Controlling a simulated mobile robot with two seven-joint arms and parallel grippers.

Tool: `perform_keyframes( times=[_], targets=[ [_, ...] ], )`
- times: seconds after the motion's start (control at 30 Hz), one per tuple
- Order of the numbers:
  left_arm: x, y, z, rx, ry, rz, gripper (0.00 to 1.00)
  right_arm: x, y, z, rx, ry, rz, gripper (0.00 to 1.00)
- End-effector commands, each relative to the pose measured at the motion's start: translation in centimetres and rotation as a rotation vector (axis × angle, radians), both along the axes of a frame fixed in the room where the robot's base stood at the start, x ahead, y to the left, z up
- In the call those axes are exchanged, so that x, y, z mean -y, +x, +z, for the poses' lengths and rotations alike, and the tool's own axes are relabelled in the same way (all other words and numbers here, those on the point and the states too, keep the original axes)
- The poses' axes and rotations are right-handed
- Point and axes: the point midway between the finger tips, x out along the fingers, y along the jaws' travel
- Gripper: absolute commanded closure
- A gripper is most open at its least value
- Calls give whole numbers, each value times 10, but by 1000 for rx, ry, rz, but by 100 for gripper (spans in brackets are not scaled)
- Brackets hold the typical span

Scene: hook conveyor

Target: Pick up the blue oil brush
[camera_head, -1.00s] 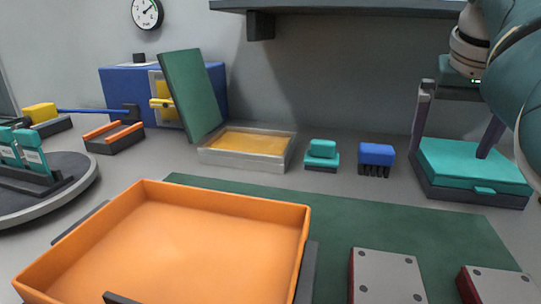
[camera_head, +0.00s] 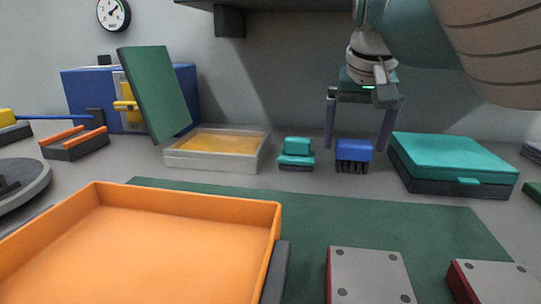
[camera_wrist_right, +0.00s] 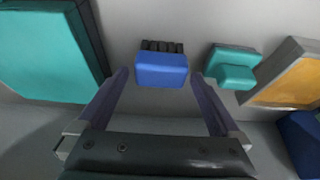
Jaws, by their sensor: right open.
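The blue oil brush (camera_head: 353,150) has a blue block body with a row of black bristles below. It stands on the grey table between a small teal stamp-like block and a teal box. My right gripper (camera_head: 358,143) hangs over it, open and pointing down, with one finger on each side of the brush in the head view. In the right wrist view the brush (camera_wrist_right: 161,69) sits between and just beyond the fingertips (camera_wrist_right: 160,75), with a gap on both sides; nothing is held. My left gripper is not in view.
The teal block (camera_head: 296,153) stands left of the brush, and the teal box (camera_head: 455,160) close on its right. An orange tray (camera_head: 140,245) and a green mat (camera_head: 310,210) lie in front. A shelf (camera_head: 228,20) hangs above.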

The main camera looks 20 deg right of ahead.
Motion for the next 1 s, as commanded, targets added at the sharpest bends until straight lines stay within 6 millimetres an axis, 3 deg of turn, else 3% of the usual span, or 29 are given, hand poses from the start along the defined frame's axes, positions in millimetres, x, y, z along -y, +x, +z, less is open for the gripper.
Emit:
perform_keyframes(
  times=[0.1,0.4,1.0],
  targets=[
    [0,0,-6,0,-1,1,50,2,3,-12,-1,1,1,0],
    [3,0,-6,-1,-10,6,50,2,5,-13,1,0,0,0],
    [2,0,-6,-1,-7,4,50,2,4,-13,0,1,0,68]
  ],
)
